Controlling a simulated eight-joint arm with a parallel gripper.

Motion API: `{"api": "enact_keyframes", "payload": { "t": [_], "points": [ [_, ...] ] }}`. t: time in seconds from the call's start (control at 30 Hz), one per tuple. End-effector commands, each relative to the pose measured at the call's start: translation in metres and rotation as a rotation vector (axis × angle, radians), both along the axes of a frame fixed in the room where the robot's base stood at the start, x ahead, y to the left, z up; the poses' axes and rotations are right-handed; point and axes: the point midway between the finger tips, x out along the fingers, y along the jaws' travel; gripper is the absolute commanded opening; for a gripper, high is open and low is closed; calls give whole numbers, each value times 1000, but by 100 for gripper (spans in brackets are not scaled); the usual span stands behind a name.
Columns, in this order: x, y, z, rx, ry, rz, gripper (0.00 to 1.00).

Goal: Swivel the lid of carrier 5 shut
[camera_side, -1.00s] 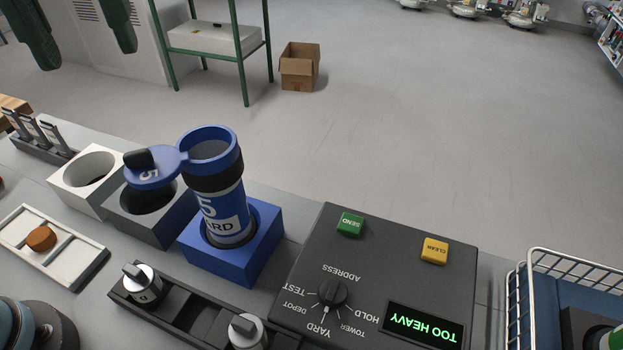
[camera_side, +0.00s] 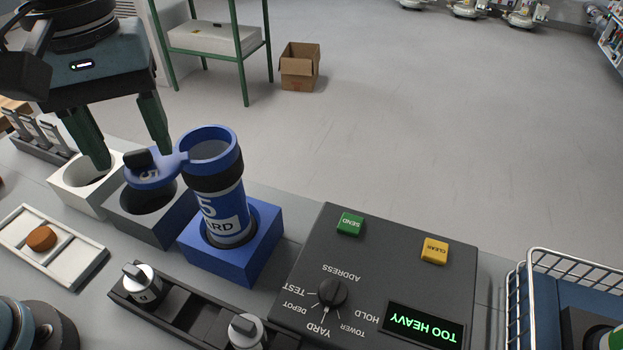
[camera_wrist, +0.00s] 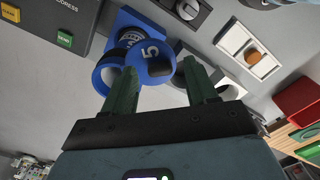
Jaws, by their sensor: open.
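Carrier 5 (camera_side: 222,200) is a blue tube with a black band and a label, standing upright in a blue block (camera_side: 262,240). Its blue lid (camera_side: 152,179), marked 5 with a black knob, is swung out to the left, so the tube mouth (camera_side: 209,148) is open. My gripper (camera_side: 127,160) is open, with its green fingers above and to either side of the lid knob, not visibly touching it. In the wrist view the lid (camera_wrist: 152,58) lies beyond and between the fingers of my gripper (camera_wrist: 160,85), and the tube mouth (camera_wrist: 108,76) is beside the left finger.
A grey block (camera_side: 165,228) and a white block (camera_side: 72,186), both with round holes, stand left of the blue block. A dark control panel (camera_side: 400,240) reading TOO HEAVY is to the right. A rack with small cylinders (camera_side: 190,318) lies in front.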

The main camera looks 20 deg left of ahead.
Motion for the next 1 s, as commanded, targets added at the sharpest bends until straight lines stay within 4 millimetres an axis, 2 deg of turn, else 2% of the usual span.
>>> {"api": "enact_keyframes", "payload": {
  "t": [0.4, 0.77, 1.0],
  "points": [
    [0, 0, -6, 0, 0, 0, 56],
    [0, 0, -6, 0, 0, 0, 1],
    [1, 1, -6, 0, 0, -21, 1]
  ]
}}
